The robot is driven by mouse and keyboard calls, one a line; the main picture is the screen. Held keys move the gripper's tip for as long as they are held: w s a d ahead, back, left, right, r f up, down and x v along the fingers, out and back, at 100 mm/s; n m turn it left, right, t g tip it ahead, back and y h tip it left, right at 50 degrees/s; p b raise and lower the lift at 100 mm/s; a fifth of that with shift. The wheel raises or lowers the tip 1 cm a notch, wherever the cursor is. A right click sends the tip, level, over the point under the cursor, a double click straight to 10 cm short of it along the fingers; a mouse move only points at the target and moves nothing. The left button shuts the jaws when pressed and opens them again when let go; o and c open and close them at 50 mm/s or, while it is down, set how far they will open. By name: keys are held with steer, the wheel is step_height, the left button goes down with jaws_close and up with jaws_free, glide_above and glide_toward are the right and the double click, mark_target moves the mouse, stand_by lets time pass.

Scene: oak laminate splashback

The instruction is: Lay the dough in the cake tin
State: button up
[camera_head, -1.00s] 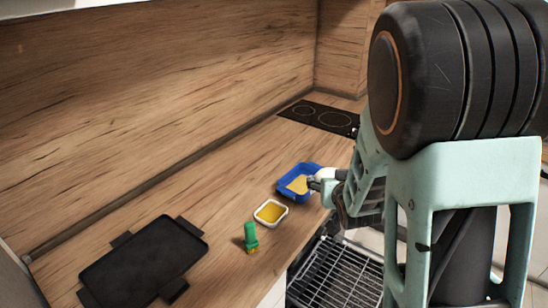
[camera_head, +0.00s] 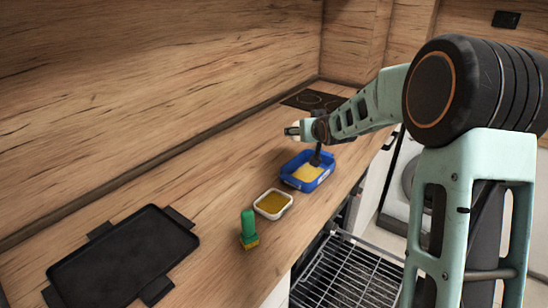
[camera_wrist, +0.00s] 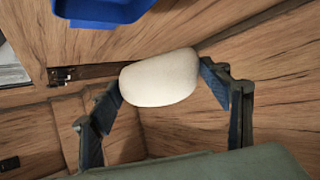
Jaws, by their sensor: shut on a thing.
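The dough is a smooth, cream-white oval lump (camera_wrist: 158,78) in the wrist view. My gripper (camera_wrist: 165,88) is shut on it, with one finger at each end. In the head view my gripper (camera_head: 294,131) is raised above the counter, with the dough pale and small at its tip. A blue rectangular tin (camera_head: 328,174) stands on the counter below and slightly right of the gripper tip; I take it as the cake tin. Its floor looks yellow, and a dark part in front hides some of it. A blue wall (camera_wrist: 100,10) shows at the top of the wrist view.
A small white dish (camera_head: 288,209) with golden contents is in front of the tin. A green-handled thing with a yellow base (camera_head: 248,229) stands nearby. A black tray (camera_head: 125,258) lies at left. A hob (camera_head: 310,99) is behind. An open wire rack (camera_head: 345,272) is below the counter.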

steer(key=w+a+f, duration=0.3)
steer(key=a+f, duration=0.1)
steer(key=a, duration=0.5)
glide_above(267, 164)
steer(key=d, duration=0.1)
step_height(267, 164, down, 4)
steer(key=shift+f+p, duration=0.1)
steer(key=shift+p, duration=0.3)
steer(key=shift+a+f, duration=0.3)
steer(key=shift+f, duration=0.15)
step_height(267, 164, down, 3)
steer(key=shift+w+a+f+p, duration=0.1)
steer(key=shift+f+p, duration=0.05)
steer(key=shift+p, duration=0.15)
steer(key=o, duration=1.4)
steer(key=shift+c, duration=0.2)
